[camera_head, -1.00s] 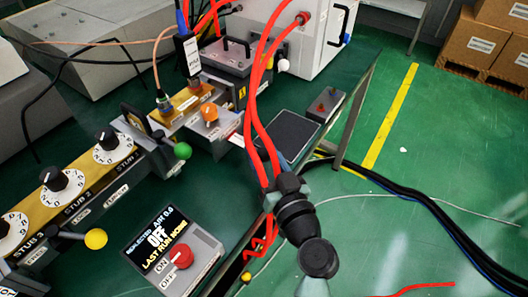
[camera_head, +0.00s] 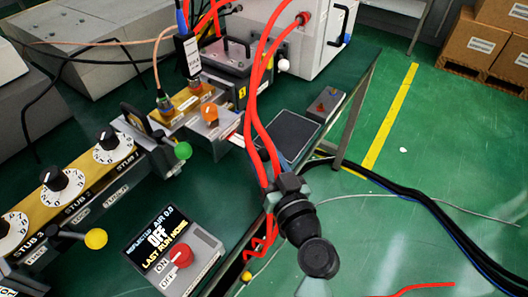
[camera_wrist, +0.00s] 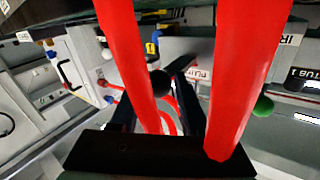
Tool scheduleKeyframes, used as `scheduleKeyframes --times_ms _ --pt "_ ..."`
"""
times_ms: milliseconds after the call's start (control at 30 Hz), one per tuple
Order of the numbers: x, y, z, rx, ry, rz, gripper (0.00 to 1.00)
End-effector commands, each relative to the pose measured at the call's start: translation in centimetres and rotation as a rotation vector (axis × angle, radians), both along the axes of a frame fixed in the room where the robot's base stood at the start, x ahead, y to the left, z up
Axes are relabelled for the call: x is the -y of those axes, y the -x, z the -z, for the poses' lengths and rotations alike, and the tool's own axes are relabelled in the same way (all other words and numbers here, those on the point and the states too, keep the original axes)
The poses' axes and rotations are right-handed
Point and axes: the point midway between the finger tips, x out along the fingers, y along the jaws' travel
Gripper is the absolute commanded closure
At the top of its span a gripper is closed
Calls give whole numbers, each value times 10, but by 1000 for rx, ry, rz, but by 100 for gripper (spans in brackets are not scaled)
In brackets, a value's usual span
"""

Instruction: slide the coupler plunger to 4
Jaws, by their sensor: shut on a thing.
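In the wrist view my gripper (camera_wrist: 158,90) has its dark fingers closed about a small black ball knob (camera_wrist: 160,82), apparently the coupler plunger's knob. Two thick red hoses cross in front of the fingers and hide part of them. A grey labelled face lies just behind the knob. I cannot read the plunger's scale or its setting. In the head view my arm and the red hoses cover this spot, so neither the fingertips nor the black knob shows clearly.
A green ball knob (camera_head: 182,150) and a yellow one (camera_head: 95,239) stick out from the bench unit. Numbered stub dials (camera_head: 62,180) lie left. A control box (camera_head: 175,250) displays OFF. The red hoses (camera_head: 257,125) run close along my arm.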

Motion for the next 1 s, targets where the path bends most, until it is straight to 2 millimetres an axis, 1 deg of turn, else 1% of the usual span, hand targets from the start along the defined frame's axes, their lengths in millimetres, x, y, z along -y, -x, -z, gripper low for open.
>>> scheduleKeyframes --times_ms 33,200,500,533,633,667,867,1000 --pt "8 0 1 3 4 20 100" --pt "14 4 3 5 4 21 100" --pt "16 5 -1 3 3 20 100" --pt "16 5 -1 3 3 20 51" --pt "15 5 -1 3 2 18 33" --pt "15 5 -1 3 2 17 31" --pt "12 5 -1 2 1 9 31" --pt "13 12 1 1 1 8 31"
